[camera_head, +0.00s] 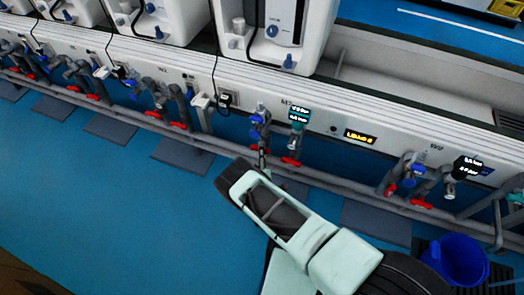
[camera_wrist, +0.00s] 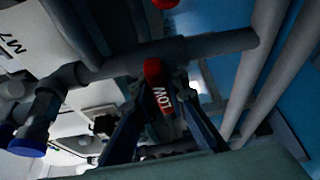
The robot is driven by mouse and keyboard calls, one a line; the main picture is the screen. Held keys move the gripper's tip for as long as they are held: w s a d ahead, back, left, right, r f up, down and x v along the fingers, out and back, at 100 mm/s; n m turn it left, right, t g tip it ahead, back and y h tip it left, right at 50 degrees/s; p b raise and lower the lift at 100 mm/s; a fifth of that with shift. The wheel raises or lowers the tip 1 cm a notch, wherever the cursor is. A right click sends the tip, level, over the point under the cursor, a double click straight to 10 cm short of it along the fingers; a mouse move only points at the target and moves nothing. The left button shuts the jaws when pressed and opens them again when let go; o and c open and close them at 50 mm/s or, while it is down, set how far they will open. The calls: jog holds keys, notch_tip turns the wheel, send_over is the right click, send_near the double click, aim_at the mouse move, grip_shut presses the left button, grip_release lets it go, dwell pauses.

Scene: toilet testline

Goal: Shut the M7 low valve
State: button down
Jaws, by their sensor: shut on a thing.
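The M7 low valve shows in the wrist view as a red handle (camera_wrist: 161,98) marked "LOW", on a grey pipe (camera_wrist: 215,44). My gripper (camera_wrist: 160,86) has one dark finger on each side of this handle and is shut on it. In the head view my gripper (camera_head: 263,158) reaches the pipes below the M7 panel (camera_head: 286,103), under a blue valve (camera_head: 260,120). The low handle is hidden there behind my gripper. Another red handle (camera_head: 291,161) shows just to its right.
A long grey pipe (camera_head: 335,185) runs along the wall just beyond my gripper. More valves with red handles (camera_head: 421,203) stand to the right, near a blue bucket (camera_head: 459,259). The blue floor (camera_head: 110,200) at the left is clear apart from grey mats.

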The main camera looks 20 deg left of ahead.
jog(key=shift+m, duration=0.4)
jog(key=c, duration=1.9)
grip_release()
